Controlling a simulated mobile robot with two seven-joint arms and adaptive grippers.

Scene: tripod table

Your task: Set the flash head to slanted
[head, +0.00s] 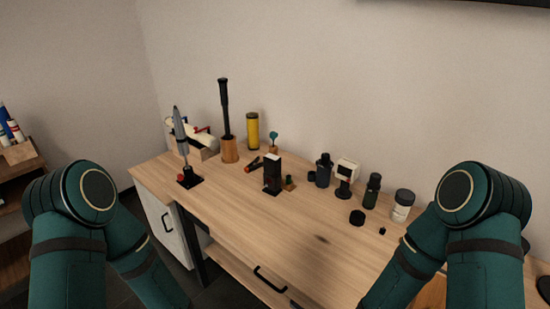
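A small unit that looks like the flash stands toward the back right of the wooden table. Its boxy white head (347,170) has a dark panel on its front and sits on a black base (343,188). The head's exact tilt is too small to tell. Both of my arms show only by their teal links at the lower left and lower right. Both grippers are out of the frame.
A black block (272,175) stands further left. The front middle is clear.

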